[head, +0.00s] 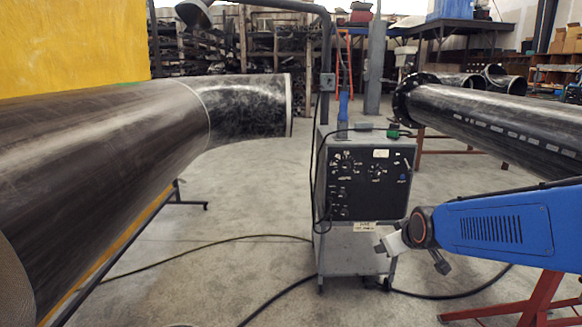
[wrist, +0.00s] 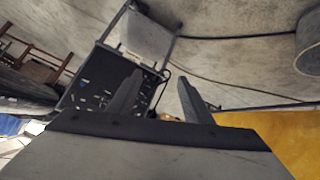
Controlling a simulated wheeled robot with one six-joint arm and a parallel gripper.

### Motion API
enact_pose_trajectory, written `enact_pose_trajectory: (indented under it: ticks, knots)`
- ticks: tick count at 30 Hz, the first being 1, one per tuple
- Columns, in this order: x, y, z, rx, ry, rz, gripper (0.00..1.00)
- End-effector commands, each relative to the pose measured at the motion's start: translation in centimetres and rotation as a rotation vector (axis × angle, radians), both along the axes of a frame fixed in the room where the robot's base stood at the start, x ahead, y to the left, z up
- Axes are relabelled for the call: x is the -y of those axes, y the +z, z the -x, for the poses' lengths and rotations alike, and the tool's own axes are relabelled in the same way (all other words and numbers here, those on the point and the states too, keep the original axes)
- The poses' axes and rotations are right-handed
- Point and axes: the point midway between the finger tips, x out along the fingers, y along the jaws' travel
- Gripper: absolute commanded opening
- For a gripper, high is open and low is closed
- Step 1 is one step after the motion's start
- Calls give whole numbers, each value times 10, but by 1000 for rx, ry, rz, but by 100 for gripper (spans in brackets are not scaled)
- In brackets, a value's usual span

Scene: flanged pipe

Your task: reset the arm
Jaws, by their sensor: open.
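My gripper (wrist: 160,95) is open in the wrist view, its two dark fingers spread apart with nothing between them. My blue arm (head: 495,225) reaches in from the right in the head view. Its end is in front of the lower right part of the welding machine. The wrist view looks past the fingers at the tilted dark panel of the machine and the concrete floor.
The grey welding machine (head: 365,180) stands at the middle, with cables on the floor. A large dark pipe (head: 100,160) with an elbow fills the left. A flanged pipe (head: 490,120) lies at right. A red stand (head: 530,305) is at lower right.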

Motion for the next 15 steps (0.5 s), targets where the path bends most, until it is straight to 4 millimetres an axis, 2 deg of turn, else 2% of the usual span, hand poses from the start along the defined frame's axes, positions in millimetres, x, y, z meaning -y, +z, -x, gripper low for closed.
enact_pose_trajectory:
  ticks: [1,7,15]
  knots:
    - [1,5,17,-17,-14,-13,46]
    - [4,9,88,-120,-84,-72,46]
    - [9,7,187,-256,-191,-140,46]
